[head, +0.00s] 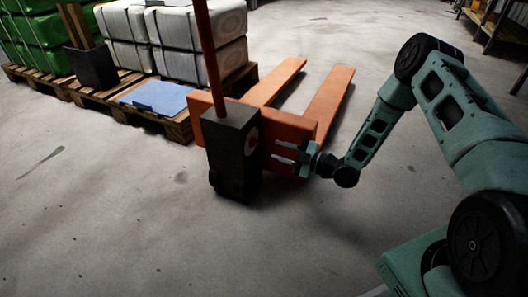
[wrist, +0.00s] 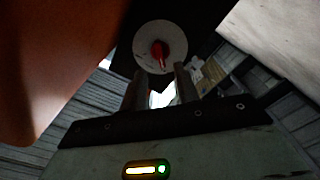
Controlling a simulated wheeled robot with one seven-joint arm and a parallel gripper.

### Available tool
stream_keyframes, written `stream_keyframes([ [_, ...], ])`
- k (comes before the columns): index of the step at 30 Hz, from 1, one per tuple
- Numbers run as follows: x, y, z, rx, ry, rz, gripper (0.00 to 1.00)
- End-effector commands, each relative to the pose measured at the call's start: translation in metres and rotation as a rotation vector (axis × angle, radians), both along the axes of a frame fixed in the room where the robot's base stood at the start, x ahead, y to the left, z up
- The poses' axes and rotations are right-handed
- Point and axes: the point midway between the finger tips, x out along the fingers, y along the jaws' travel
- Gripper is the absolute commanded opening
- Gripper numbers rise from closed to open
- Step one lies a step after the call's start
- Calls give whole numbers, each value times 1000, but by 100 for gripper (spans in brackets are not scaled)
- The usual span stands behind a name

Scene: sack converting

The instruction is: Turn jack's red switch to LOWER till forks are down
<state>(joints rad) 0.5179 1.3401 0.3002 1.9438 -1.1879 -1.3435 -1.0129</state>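The orange pallet jack (head: 312,125) stands mid-floor with its handle upright and a dark housing (head: 228,150) at its base. Its two forks (head: 328,100) point away to the back right; their exact height is hard to judge. A pale round dial (head: 252,139) sits on the housing's right side. In the wrist view the red switch (wrist: 159,52) is at the dial's centre, its narrow end pointing down and slightly right. My gripper (head: 280,151) is right of the dial. In the wrist view its fingers (wrist: 161,76) are apart and empty, just short of the switch.
Wooden pallets (head: 180,127) carry white sacks (head: 195,38) and green sacks (head: 45,45) behind the jack on the left. A blue sheet (head: 158,97) lies on one pallet. The concrete floor (head: 120,230) in front is clear.

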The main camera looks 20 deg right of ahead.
Motion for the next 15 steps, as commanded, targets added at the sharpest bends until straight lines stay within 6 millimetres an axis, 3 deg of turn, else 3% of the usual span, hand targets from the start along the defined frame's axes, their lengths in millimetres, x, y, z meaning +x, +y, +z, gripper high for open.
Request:
stream_keyframes([
  [6,28,28,-3,0,-2,1,31],
  [15,44,44,0,1,0,-1,31],
])
